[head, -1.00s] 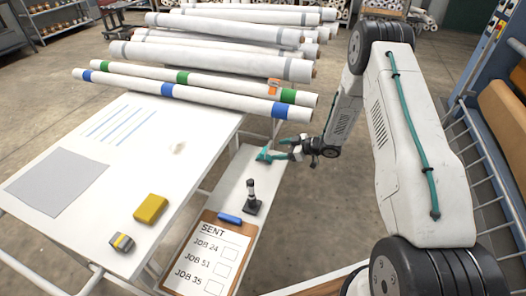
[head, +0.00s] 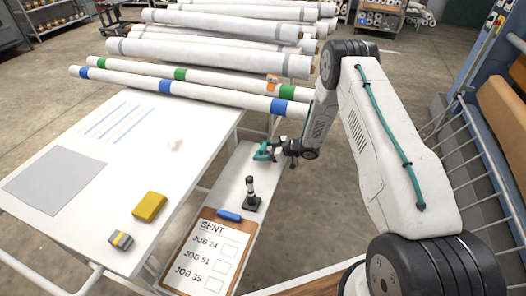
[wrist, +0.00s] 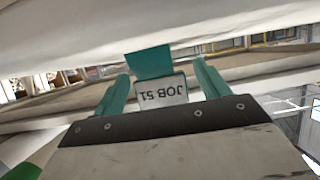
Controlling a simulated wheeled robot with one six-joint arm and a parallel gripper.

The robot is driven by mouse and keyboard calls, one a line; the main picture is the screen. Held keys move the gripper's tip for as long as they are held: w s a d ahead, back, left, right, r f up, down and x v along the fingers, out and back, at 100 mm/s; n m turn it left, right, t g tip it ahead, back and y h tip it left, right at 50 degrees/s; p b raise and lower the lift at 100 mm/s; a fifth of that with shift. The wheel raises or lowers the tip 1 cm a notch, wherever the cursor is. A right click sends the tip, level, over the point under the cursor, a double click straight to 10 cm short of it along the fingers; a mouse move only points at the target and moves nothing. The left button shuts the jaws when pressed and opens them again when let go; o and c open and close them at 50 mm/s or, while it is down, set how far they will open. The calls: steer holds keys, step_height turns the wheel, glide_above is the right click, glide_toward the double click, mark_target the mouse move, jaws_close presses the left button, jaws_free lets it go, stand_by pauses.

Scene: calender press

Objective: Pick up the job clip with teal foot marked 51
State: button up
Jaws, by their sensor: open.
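The job clip (wrist: 149,62) is teal with a pale tag reading JOB 51, upside down in the wrist view. In the head view, a teal shape at the far end of the narrow white shelf (head: 236,170) is the clip's place, but clip and fingertips are hard to tell apart there. My gripper (wrist: 160,84) is open, with one teal finger on each side of the tag and a gap visible on both sides. In the head view, my gripper (head: 268,149) is low at that shelf end.
White rolls (head: 190,91) are stacked beyond, one bearing an orange clip (head: 272,81). The table (head: 120,190) holds a yellow block (head: 149,207).

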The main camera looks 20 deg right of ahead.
steer(key=c, duration=1)
steer(key=shift+c, duration=0.2)
steer(key=shift+r, duration=0.1)
